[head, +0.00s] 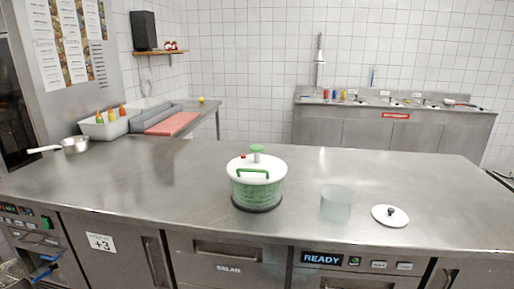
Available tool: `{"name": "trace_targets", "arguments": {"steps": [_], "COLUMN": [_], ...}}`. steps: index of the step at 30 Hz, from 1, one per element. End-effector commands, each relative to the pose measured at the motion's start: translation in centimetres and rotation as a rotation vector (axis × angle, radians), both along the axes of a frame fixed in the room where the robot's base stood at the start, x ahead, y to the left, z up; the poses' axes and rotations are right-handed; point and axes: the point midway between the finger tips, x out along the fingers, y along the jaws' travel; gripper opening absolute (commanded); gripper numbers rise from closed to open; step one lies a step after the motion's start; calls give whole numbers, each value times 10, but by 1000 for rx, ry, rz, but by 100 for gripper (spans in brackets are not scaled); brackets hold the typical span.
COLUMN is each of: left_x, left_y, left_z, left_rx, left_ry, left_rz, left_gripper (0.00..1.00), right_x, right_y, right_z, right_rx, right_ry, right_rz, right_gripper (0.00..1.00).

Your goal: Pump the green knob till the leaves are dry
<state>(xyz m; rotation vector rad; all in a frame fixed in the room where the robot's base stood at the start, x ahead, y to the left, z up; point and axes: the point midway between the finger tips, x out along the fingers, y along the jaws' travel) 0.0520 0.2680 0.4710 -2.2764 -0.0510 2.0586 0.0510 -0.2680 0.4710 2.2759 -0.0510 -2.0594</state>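A salad spinner stands upright on the steel counter, near its front middle. Its green knob (257,149) sits on top of a short pale stem above the white lid (262,164). A small red button (243,156) and a green handle (253,173) are also on the lid. The bowl (258,192) looks green through its clear wall, and I cannot make out single leaves or whether they are wet. The bowl rests on a dark base ring (257,207). Neither of my grippers is in view, and nothing touches the knob.
On the steel counter (130,185), a clear tub (336,203) and a white round lid with a black knob (397,209) stand right of the spinner. A saucepan (75,145) is at the far left. A lit READY panel (322,259) is on the front. The counter's left middle is clear.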

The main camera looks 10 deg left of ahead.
Motion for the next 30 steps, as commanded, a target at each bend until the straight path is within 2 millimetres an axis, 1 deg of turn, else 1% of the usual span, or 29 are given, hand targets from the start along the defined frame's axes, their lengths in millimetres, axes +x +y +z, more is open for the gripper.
{"name": "trace_targets", "arguments": {"steps": [1, 7, 30], "left_x": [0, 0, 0], "left_y": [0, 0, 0], "left_z": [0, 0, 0], "left_rx": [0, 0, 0], "left_ry": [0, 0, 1], "left_rz": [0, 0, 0], "left_gripper": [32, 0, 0], "right_x": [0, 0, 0], "right_y": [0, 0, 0], "right_z": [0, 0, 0], "right_rx": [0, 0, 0], "right_ry": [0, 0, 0], "right_rz": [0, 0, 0], "right_gripper": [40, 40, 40]}}
